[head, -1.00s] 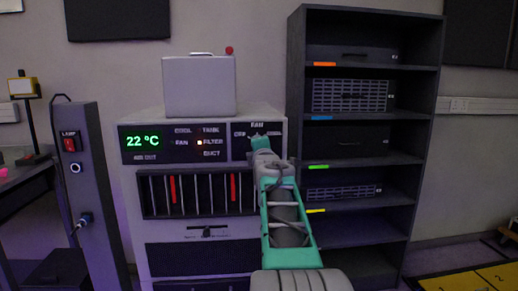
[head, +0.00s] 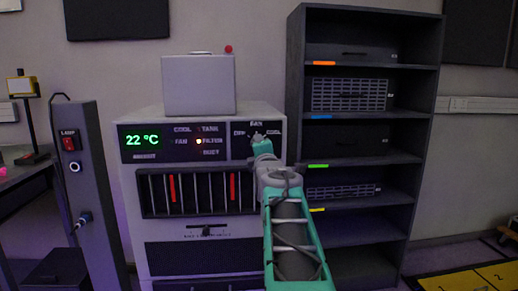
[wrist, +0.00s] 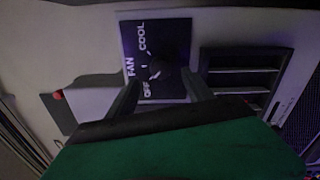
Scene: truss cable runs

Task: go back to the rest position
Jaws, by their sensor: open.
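My gripper (head: 262,148) is in front of the upper right of the white cabinet (head: 265,110), just below the fan switch panel. In the wrist view my gripper (wrist: 160,92) has its two dark fingers spread apart with nothing between them. The dark fan knob (wrist: 155,69) sits just beyond the fingertips on a panel (wrist: 172,35) marked OFF, FAN and COOL. In the head view the knob (head: 256,136) shows above the gripper, and the gap between them is hard to judge.
A grey case (head: 198,85) stands on the cabinet, near a red button (head: 228,49). A dark shelf rack (head: 428,130) stands close on the right. A lamp post (head: 100,180) stands on the left.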

